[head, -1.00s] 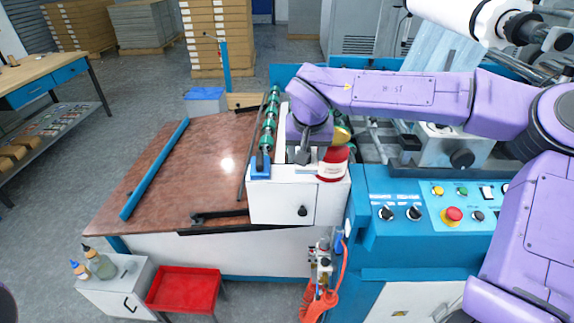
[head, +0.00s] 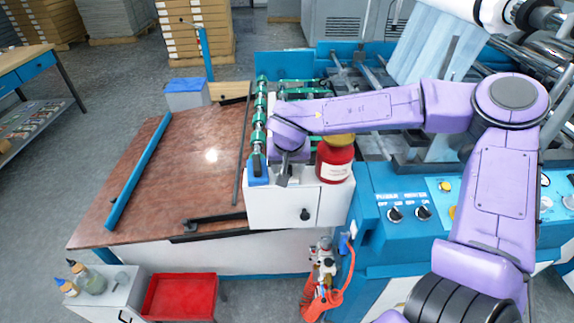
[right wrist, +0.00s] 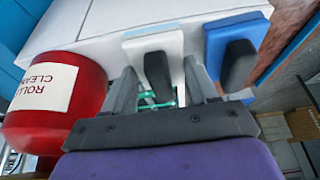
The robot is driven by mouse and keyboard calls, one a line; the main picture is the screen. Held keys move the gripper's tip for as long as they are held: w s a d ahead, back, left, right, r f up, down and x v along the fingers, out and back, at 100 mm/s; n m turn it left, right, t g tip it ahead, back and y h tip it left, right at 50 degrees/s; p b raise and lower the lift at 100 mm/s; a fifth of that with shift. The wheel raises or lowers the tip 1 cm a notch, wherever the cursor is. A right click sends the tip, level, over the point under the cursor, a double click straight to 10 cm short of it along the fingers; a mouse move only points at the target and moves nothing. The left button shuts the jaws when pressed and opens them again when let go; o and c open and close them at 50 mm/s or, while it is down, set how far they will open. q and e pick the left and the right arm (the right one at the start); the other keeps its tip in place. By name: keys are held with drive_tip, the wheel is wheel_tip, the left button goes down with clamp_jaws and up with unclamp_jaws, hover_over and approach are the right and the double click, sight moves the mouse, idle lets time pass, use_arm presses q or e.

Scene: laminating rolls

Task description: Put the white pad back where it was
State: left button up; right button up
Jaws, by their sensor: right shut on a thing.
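The white pad (right wrist: 152,40) with its dark grip (right wrist: 158,75) is between the two fingers of my right gripper (right wrist: 160,92) in the right wrist view. The right gripper is shut on it, over the white cabinet top. The blue pad (right wrist: 237,30), also with a dark grip, is just right of the white pad there. In the head view my right gripper (head: 283,178) is over the cabinet's front left part, right beside the blue pad (head: 258,174), and the white pad is mostly hidden. Whether the white pad touches the cabinet top is unclear. My left gripper is out of view.
A red roller-cleaner jar (head: 335,165) stands on the white cabinet (head: 283,208), right of the gripper. Green rollers (head: 259,115) run behind the blue pad. The brown table (head: 190,170) is left, and the blue control panel (head: 405,205) is right.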

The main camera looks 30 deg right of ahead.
drive_tip(key=shift+f, duration=0.2)
drive_tip(key=shift+c, duration=0.4)
drive_tip(key=shift+s+a+r, duration=0.1)
drive_tip(key=shift+a, duration=0.05)
drive_tip(key=o, duration=0.7)
drive_tip(key=shift+o, duration=0.2)
drive_tip(key=v, duration=1.2)
